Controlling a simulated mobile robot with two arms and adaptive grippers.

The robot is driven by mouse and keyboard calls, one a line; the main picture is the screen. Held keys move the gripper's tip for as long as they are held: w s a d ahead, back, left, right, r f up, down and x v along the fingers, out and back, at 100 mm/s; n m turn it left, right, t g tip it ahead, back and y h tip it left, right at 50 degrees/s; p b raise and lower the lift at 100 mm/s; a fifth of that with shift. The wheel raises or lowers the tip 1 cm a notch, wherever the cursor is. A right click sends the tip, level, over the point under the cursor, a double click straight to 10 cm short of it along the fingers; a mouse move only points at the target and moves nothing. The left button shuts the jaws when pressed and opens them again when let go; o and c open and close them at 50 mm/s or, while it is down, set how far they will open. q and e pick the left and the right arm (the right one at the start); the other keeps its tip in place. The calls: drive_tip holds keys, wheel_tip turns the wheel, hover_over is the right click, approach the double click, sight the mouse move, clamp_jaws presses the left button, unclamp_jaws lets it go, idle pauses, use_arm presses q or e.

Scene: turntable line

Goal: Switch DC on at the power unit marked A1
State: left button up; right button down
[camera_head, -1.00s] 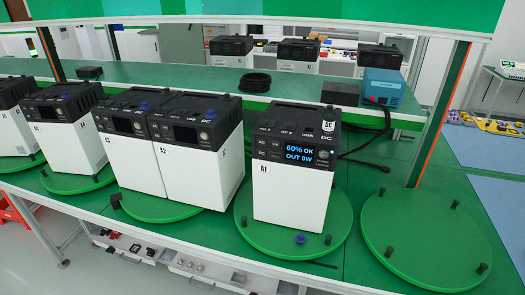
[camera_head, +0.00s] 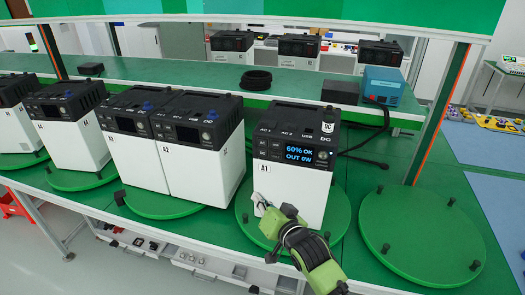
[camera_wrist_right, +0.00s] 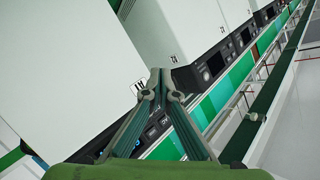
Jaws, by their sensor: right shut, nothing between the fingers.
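The power unit marked A1 (camera_head: 292,190) is a white box with a black top front. It stands upright on a green turntable (camera_head: 341,215). Its lit screen (camera_head: 299,154) reads "60% OK, OUT 0W". My right gripper (camera_head: 257,202) is shut and empty, low in front of A1's lower left side. In the right wrist view its fingertips (camera_wrist_right: 161,91) meet near A1's label, with A1's white side (camera_wrist_right: 65,60) filling the left. My left gripper is out of view.
Unit A2 (camera_head: 190,175) and several similar units stand left of A1, with a narrow gap beside it. An empty turntable (camera_head: 422,235) with small black posts is at right. A blue box (camera_head: 382,85) and a black cable coil (camera_head: 256,82) are on the shelf behind.

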sight(263, 153)
wheel_tip(263, 153, up, 8)
drive_tip(key=a+y, duration=0.1)
drive_tip(key=a, duration=0.1)
drive_tip(key=shift+f+t, duration=0.25)
drive_tip(key=shift+t, duration=0.15)
drive_tip(key=shift+d, duration=0.1)
drive_tip(key=shift+w+d+b, duration=0.45)
drive_tip(key=shift+w+b, duration=0.2)
drive_tip(key=shift+w, duration=0.75)
drive_tip(key=shift+w+d+b, duration=0.4)
drive_tip(key=shift+w+b, duration=0.25)
drive_tip(key=shift+w, duration=0.7)
drive_tip(key=shift+w+d+b, duration=0.45)
drive_tip(key=shift+w+b, duration=0.2)
drive_tip(key=shift+w, duration=0.75)
drive_tip(key=shift+w, duration=0.1)
drive_tip(key=shift+w+d, duration=0.15)
drive_tip(key=shift+w, duration=0.15)
